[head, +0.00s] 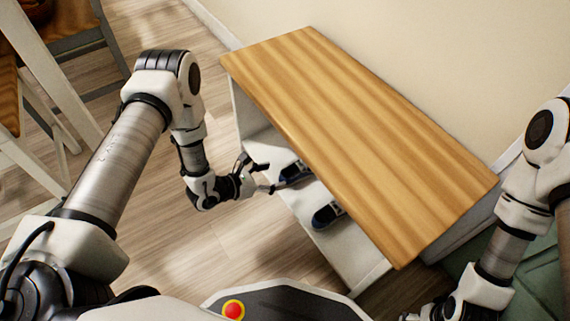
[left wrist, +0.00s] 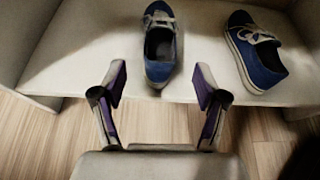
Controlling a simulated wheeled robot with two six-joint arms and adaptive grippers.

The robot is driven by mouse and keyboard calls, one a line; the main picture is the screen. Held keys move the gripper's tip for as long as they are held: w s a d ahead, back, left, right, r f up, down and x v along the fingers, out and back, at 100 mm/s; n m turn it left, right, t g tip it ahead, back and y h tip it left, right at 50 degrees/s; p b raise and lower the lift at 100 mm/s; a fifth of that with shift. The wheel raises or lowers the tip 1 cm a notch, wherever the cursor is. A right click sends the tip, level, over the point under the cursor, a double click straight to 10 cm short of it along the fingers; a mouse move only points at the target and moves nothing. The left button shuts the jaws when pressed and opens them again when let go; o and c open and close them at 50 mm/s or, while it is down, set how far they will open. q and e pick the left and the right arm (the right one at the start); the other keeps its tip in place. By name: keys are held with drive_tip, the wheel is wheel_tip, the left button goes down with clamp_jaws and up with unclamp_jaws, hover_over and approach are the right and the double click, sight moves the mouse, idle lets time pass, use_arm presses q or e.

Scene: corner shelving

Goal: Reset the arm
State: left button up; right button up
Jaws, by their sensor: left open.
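My left gripper (head: 262,177) is open and empty at the open front of a low shelf unit. My right gripper (head: 428,311) is partly cut off at the bottom edge.
The shelf unit has a wooden top (head: 350,140) overhanging the shoes and a white lower board (left wrist: 100,50). A beige wall (head: 430,60) stands behind it. A wooden chair and table legs (head: 60,80) are at the upper left. A green object (head: 535,265) is at the right.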

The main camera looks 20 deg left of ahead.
use_arm(q)
drive_tip(key=p+v, duration=0.1)
drive_tip(key=v, duration=0.2)
drive_tip(key=shift+s+a+r, duration=0.15)
drive_tip(key=shift+s+a, duration=0.05)
drive_tip(key=shift+s, duration=0.1)
use_arm(e)
wheel_tip(320, 180, up, 2)
drive_tip(key=shift+s, duration=0.1)
